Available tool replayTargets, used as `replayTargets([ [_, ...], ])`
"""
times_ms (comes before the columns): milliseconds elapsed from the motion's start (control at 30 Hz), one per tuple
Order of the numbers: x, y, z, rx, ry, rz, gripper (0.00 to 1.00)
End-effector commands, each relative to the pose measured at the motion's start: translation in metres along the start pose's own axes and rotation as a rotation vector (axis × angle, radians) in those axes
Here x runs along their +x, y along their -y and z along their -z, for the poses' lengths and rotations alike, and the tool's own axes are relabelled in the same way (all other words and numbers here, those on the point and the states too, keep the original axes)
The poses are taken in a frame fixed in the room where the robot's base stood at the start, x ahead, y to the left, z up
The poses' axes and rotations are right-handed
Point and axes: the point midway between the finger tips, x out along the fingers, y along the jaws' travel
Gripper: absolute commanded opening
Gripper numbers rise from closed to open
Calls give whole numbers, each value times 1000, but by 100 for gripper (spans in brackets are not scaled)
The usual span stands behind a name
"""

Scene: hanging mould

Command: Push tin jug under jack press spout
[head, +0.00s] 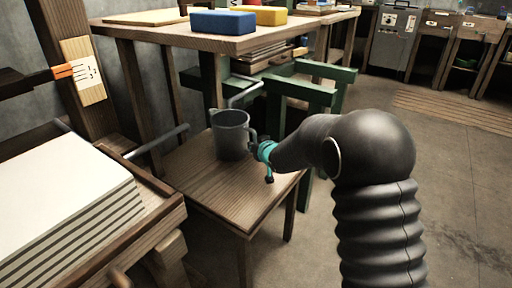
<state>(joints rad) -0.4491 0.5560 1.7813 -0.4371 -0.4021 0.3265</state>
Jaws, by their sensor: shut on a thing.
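The grey tin jug (231,135) stands upright on a small wooden stool (222,196) in the middle of the head view. Its handle is on its right side, facing my arm. My gripper (262,152) has teal fingers and is shut at the jug's handle, with part of the handle hidden behind them. A grey pipe spout (245,93) juts out from the green press frame (312,90), behind and above the jug. Another grey pipe (160,142) runs out to the left of the jug. I cannot tell which pipe is the press spout.
A wooden bench (200,38) with blue (222,21) and yellow (261,15) blocks stands behind. A stack of white sheets (62,200) on a wooden stand fills the lower left. The floor at right is clear.

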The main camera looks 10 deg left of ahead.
Motion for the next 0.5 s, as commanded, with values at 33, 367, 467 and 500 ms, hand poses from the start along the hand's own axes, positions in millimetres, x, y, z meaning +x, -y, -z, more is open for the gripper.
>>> replayTargets([
  [33,0,0,-1,0,1,0,18],
  [367,0,0,0,0,0,0,42],
  [467,-2,0,0,0,0,0,42],
  [500,-3,-1,1,0,-1,-1,42],
])
